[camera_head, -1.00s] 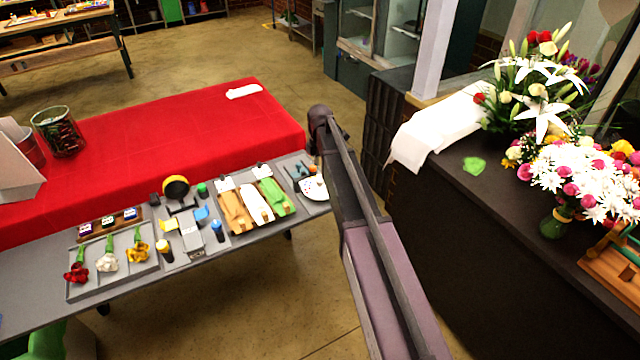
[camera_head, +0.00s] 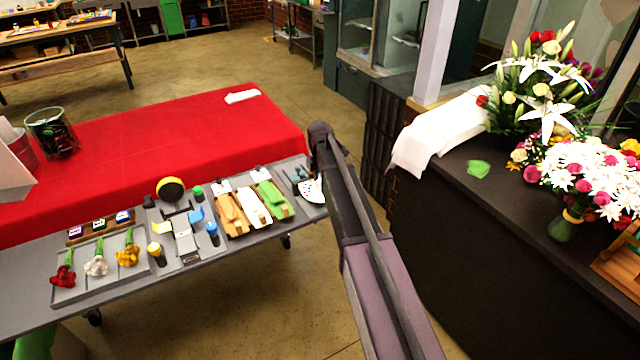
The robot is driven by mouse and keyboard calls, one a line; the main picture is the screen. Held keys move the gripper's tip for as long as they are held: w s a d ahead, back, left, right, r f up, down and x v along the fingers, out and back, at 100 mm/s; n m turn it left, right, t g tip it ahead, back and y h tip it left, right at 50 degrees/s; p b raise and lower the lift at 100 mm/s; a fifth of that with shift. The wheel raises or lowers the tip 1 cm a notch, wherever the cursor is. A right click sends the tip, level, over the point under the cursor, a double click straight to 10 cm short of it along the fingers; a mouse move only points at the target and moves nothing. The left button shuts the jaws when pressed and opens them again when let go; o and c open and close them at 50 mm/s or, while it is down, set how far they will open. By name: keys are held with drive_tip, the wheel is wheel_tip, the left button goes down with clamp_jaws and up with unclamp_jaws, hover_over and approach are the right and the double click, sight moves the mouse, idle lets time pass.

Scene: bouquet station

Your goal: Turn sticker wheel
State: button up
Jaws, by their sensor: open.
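A white round disc with small coloured dots (camera_head: 312,190), which looks like the sticker wheel, lies at the right end of the grey worktable (camera_head: 225,262). My arm covers its right part. Small dark and blue items (camera_head: 300,173) are just behind it, too small to make out. My arm rises from the lower right, and its dark upper end is just right of the disc in the picture. My gripper does not show, so its place relative to the disc cannot be told.
A tray of flowers (camera_head: 60,300) and trays with orange, white and green wraps (camera_head: 277,200) fill the worktable. A red-covered table (camera_head: 190,130) stands behind. A dark counter (camera_head: 470,240) with bouquets is at right. Floor between is clear.

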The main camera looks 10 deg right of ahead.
clamp_jaws()
idle(0.5)
drive_tip(key=m, duration=1.3)
drive_tip(key=shift+m, duration=0.3)
drive_tip(key=m, duration=1.3)
